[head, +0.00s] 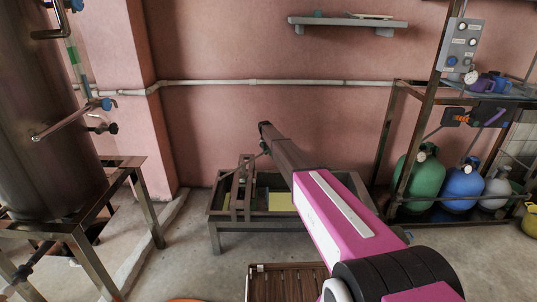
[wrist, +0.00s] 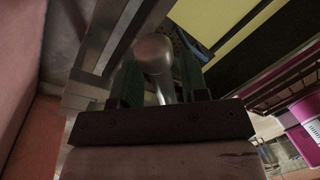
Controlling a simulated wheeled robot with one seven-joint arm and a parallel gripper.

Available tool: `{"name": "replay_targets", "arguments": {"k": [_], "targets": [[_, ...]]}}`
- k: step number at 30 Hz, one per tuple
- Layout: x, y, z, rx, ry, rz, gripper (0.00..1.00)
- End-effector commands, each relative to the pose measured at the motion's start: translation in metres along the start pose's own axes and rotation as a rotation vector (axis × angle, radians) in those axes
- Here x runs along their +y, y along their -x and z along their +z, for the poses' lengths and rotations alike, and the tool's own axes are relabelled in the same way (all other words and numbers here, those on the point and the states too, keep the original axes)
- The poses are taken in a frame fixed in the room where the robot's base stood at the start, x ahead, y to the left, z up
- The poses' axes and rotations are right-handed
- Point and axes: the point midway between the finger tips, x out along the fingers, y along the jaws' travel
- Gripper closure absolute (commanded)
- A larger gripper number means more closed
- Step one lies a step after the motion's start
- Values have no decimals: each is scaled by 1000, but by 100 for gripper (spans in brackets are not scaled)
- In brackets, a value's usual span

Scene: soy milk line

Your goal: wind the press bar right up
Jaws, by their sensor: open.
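The press stands in a low metal trough (head: 240,222) against the pink wall, in the middle of the head view. Its upright frame (head: 238,195) is on the left part of the trough; I cannot tell how high the press bar sits. My arm reaches over from the lower right, and its dark end is above and beside the frame; the fingers do not show clearly there. In the wrist view my gripper (wrist: 160,82) is open, with a rounded grey knob (wrist: 153,52) between its two dark green fingers. I cannot tell whether they touch it.
A steel tank (head: 45,130) on a metal stand is at the left. Gas cylinders, green (head: 421,178) and blue (head: 462,187) among them, stand under a rack at the right. A slatted wooden crate (head: 287,282) is in front of the trough. A wall shelf (head: 348,23) is above.

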Motion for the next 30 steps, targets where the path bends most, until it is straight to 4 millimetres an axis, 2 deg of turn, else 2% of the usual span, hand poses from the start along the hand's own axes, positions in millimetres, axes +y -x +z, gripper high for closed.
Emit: {"name": "replay_targets", "arguments": {"k": [8, 21, 30], "targets": [[0, 24, 0, -1, 0, 0, 59], [2, 99, -1, 0, 0, 2, 59], [2, 106, -1, 1, 0, 0, 59]]}}
